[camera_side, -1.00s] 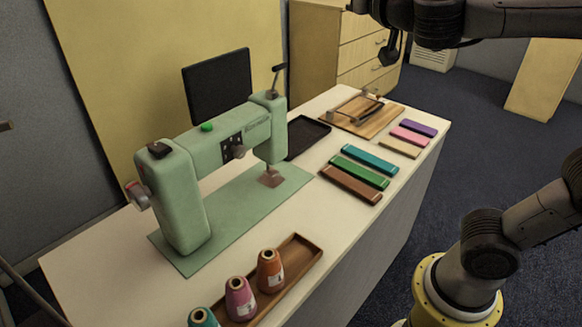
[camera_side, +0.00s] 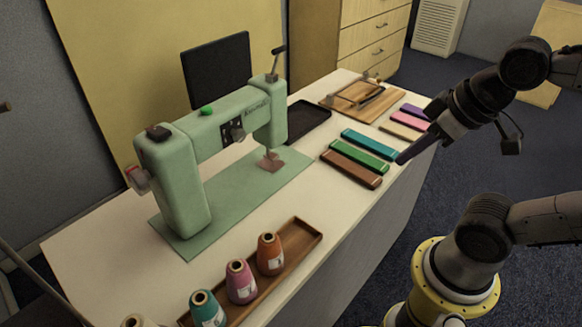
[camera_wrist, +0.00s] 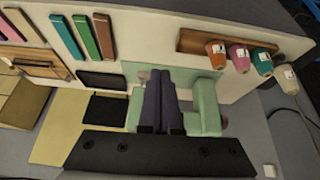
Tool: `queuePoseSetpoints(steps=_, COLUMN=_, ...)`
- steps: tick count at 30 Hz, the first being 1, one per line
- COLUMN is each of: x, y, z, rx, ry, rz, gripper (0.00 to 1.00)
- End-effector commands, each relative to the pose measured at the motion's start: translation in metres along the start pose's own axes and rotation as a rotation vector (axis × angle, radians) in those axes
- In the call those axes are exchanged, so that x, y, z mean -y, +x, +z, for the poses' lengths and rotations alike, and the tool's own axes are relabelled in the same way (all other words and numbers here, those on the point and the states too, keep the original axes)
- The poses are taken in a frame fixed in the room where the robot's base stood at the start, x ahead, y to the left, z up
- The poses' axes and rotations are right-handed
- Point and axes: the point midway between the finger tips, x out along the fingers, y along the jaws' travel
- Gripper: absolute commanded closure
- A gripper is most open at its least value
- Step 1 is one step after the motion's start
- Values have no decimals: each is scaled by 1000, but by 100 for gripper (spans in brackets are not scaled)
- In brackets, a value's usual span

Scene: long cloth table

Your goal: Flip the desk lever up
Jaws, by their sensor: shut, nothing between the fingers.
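A wooden board (camera_side: 333,104) at the table's far end carries a hinged rectangular frame (camera_side: 350,88), lying low; I cannot tell which of these is the desk lever. The board also shows at the left of the wrist view (camera_wrist: 10,60). My gripper (camera_side: 403,158) is shut and empty, pointing down-left over the table's right edge, beside the coloured bars and apart from both levers. In the wrist view its dark fingers (camera_wrist: 160,75) overlap the sewing machine.
Teal, green and brown bars (camera_side: 360,156) lie between the sewing machine and my gripper. A wooden tray (camera_side: 305,237) with thread spools is at the front. A black tray (camera_side: 310,122) and dark screen (camera_side: 217,70) are behind.

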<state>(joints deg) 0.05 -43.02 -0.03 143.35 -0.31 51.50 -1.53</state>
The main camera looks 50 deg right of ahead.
Motion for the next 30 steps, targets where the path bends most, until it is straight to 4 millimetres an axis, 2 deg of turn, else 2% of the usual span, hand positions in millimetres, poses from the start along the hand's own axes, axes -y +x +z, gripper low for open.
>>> queuePoseSetpoints(steps=5, x=1, y=0, z=0, rx=2, ry=42, rz=-3, gripper=100)
queuePoseSetpoints(steps=8, x=9, y=-3, z=-13, rx=-49, ry=133, rz=-42, gripper=100)
queuePoseSetpoints(steps=11, x=26, y=-12, z=-47, rx=-138, ry=318, rz=-148, gripper=100)
queuePoseSetpoints(steps=13, x=35, y=-21, z=-80, rx=-204, ry=508, rz=-237, gripper=100)
queuePoseSetpoints(steps=15, x=35, y=-31, z=-118, rx=-270, ry=723, rz=-324, gripper=100)
queuePoseSetpoints(steps=17, x=28, y=-38, z=-149, rx=-323, ry=906, rz=-390, gripper=100)
queuePoseSetpoints(steps=18, x=20, y=-43, z=-168, rx=-358, ry=1024, rz=-431, gripper=100)
queuePoseSetpoints(steps=22, x=-17, y=-52, z=-218, rx=-455, ry=1352, rz=-523, gripper=100)
queuePoseSetpoints(steps=25, x=-49, y=-50, z=-237, rx=-502, ry=1503, rz=-538, gripper=100)
queuePoseSetpoints(steps=27, x=-60, y=-44, z=-238, rx=-506, ry=1534, rz=-519, gripper=100)
queuePoseSetpoints(steps=30, x=-67, y=-40, z=-237, rx=-509, ry=1547, rz=-503, gripper=100)
